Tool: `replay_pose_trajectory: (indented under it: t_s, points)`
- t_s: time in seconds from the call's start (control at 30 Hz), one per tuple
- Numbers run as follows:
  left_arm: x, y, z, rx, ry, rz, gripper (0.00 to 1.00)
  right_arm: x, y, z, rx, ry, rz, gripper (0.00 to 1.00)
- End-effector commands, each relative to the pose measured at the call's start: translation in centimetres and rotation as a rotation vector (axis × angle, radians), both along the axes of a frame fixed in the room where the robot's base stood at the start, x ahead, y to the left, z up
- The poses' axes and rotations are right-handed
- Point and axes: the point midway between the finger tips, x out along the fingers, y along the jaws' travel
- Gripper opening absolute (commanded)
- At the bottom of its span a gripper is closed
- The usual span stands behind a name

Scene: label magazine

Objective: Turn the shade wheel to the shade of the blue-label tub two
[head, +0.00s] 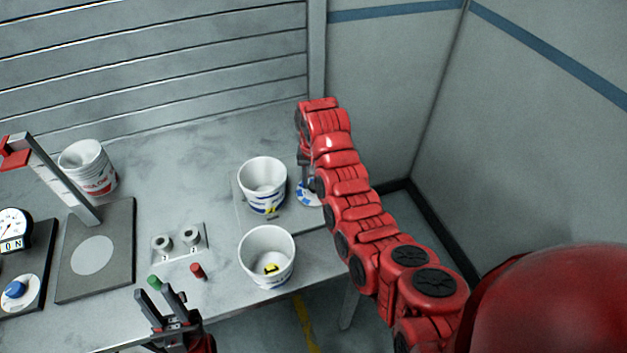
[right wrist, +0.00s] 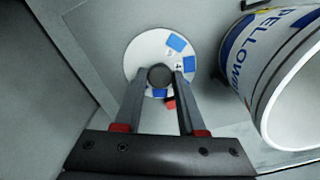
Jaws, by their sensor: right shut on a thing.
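The shade wheel (right wrist: 143,50) is a white disc with several blue patches and a dark central knob (right wrist: 160,76). In the head view the wheel (head: 309,196) shows partly behind my right arm. My right gripper (right wrist: 160,82) is shut on the knob, one finger on each side. A white tub with a blue and yellow band (head: 262,186) stands just left of the wheel; a lettered tub also shows in the right wrist view (right wrist: 240,62). A second white tub (head: 266,257) stands nearer, with a yellow mark. Their numbers are unreadable. My left gripper (head: 160,298) is open and empty.

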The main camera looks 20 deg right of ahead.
Motion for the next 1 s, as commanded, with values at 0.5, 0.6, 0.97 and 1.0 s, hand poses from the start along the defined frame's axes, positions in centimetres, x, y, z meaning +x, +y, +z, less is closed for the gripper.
replay_pose_trajectory:
  t_s: [0.5,0.6,0.97,1.0]
  points:
    - [0.00,0.00,0.29,0.000,0.000,0.000,0.34,0.05,-0.02,0.07,-0.001,-0.002,0.488,0.00]
    - [0.00,-0.01,0.34,0.000,0.000,0.000,0.34,0.05,-0.01,0.08,-0.001,-0.002,0.583,0.00]
    - [-0.01,0.00,0.45,0.000,0.000,0.000,0.34,0.06,0.01,0.07,-0.001,-0.002,0.914,0.00]
    - [0.00,0.00,0.46,0.000,0.000,0.000,0.34,0.05,-0.01,0.07,-0.001,-0.002,0.947,0.00]
